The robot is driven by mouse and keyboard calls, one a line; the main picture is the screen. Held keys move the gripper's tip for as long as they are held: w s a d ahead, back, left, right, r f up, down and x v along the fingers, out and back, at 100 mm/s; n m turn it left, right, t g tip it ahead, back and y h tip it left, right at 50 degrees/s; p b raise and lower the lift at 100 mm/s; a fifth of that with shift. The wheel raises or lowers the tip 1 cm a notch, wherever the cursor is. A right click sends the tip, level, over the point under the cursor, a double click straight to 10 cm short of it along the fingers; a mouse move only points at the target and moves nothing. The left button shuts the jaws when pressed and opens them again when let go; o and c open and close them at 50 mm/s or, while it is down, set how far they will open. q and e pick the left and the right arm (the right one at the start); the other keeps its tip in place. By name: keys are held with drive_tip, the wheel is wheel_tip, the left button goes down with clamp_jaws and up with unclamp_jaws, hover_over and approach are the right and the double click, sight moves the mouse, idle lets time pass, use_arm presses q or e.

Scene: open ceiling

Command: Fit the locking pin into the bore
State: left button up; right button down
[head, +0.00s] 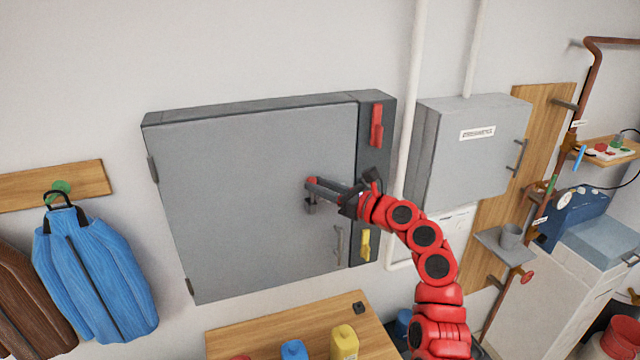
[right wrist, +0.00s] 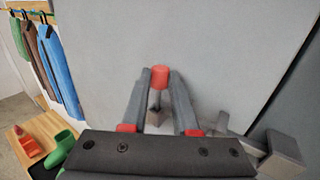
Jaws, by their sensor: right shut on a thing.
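The locking pin shows a red head (right wrist: 160,77) and a thin grey shaft in the right wrist view. My right gripper (head: 318,186) is shut on it, with the red head between the fingertips; the head also shows as a red spot in the head view (head: 312,180). A small dark grey bracket (head: 310,206) sits on the door of the grey cabinet (head: 250,150), just below the fingertips. The pin's shaft points down toward a grey block (right wrist: 157,116). The bore itself is hidden, and I cannot tell whether the tip is in it. My left gripper is not in view.
A door handle (head: 338,243) stands out below my right gripper. A red lever (head: 376,126) and a yellow one (head: 365,245) are on the cabinet's right strip. A wooden table (head: 260,335) with bottles is below. A blue jacket (head: 90,270) hangs left.

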drive_tip(key=shift+f, duration=0.85)
drive_tip(key=c, duration=0.6)
unclamp_jaws()
drive_tip(key=b+v, duration=0.7)
drive_tip(key=v, duration=1)
drive_tip(key=shift+s, duration=0.2)
drive_tip(key=shift+d, duration=0.15)
